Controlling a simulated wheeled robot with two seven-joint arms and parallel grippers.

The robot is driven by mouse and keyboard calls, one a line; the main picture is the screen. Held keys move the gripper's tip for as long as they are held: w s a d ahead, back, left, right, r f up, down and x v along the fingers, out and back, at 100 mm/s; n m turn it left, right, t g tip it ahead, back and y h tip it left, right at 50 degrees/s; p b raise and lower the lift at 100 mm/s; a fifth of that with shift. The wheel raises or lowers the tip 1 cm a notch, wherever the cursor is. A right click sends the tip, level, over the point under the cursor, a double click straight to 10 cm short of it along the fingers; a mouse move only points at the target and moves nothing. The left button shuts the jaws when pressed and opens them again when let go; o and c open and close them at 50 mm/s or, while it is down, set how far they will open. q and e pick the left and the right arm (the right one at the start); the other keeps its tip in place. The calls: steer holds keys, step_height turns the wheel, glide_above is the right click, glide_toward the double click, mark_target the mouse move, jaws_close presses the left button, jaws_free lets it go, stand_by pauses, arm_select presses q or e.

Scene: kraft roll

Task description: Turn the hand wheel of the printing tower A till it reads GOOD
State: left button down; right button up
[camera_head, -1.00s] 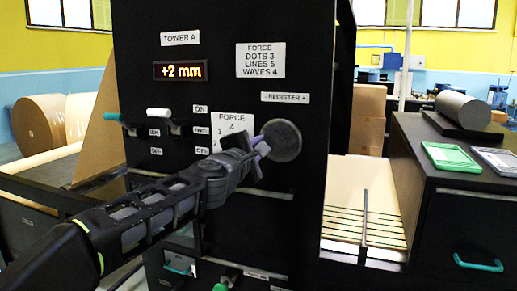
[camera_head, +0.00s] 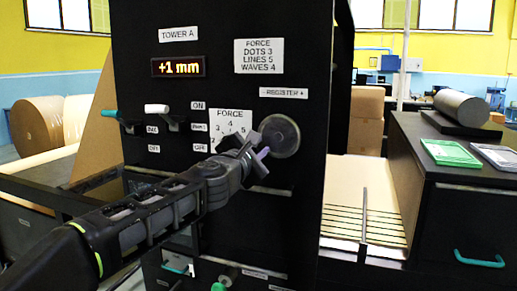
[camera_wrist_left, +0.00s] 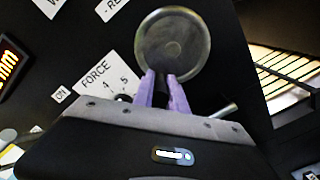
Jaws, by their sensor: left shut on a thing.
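Printing tower A (camera_head: 225,90) is a tall black panel with a "TOWER A" label. Its lit display (camera_head: 178,67) reads +1 mm. The hand wheel (camera_head: 283,135) is a round grey disc below the "REGISTER" label; it also shows in the left wrist view (camera_wrist_left: 172,35). My left gripper (camera_head: 262,154) is at the wheel's lower left in the head view. In the left wrist view its purple fingers (camera_wrist_left: 162,88) are shut on the wheel near its edge; the exact contact is partly hidden. My right gripper is not in view.
Left of the wheel are a FORCE dial plate (camera_head: 230,121), partly hidden by my gripper, and two levers with white (camera_head: 157,109) and teal (camera_head: 104,114) handles. A black cabinet (camera_head: 450,200) with a grey cylinder (camera_head: 462,107) on top stands at the right.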

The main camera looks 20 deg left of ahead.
arm_select(q)
steer(key=c, duration=1.3)
jaws_free()
steer(key=shift+c, duration=0.2)
steer(key=shift+s, duration=0.1)
steer(key=s, duration=0.7)
steer(key=shift+s+a, duration=0.3)
